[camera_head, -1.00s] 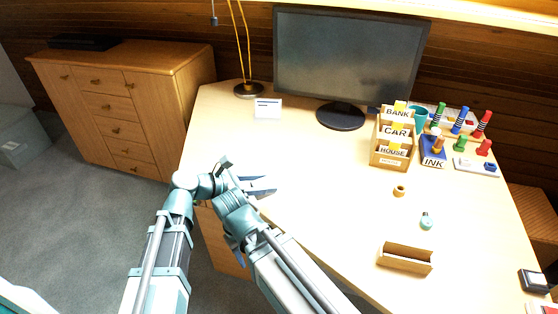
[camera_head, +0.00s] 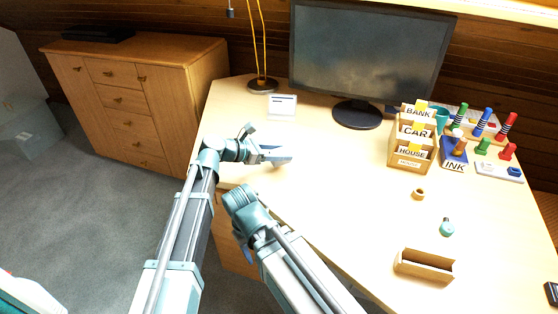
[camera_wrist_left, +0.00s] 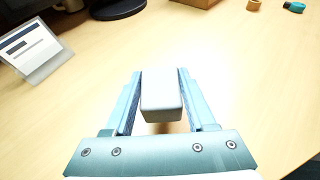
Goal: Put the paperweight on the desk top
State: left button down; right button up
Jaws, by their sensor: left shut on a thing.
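The paperweight appears to be the pale grey block (camera_wrist_left: 160,95) in the left wrist view, with rounded edges. My left gripper (camera_wrist_left: 158,100) is shut on it, one finger along each side. In the head view my left gripper (camera_head: 276,154) is over the left part of the desk top (camera_head: 330,190), and its fingers mostly hide the block. I cannot tell whether the block touches the desk. My right arm stands at the desk's front edge, its gripper mostly hidden behind its own links, so its fingers cannot be read.
A white card stand (camera_head: 282,106) stands beyond the left gripper, with a lamp base (camera_head: 262,86) and monitor (camera_head: 368,60) behind. A file box (camera_head: 411,152), ring (camera_head: 418,194), small teal item (camera_head: 447,227) and open wooden tray (camera_head: 425,265) are farther right. The desk's middle is clear.

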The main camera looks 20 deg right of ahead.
pick_arm(q)
jog(key=shift+f+b, duration=0.95)
jog(key=shift+f, duration=0.35)
jog(key=shift+f, duration=0.2)
jog(key=shift+c, duration=1.1)
grip_release()
jog(key=shift+r, duration=0.25)
jog(key=p+v, duration=0.4)
jog(key=v, duration=0.6)
jog(key=shift+a+r, duration=0.1)
jog(key=shift+a, duration=0.15)
jog(key=shift+p+v, duration=0.3)
jog(key=shift+v, duration=0.45)
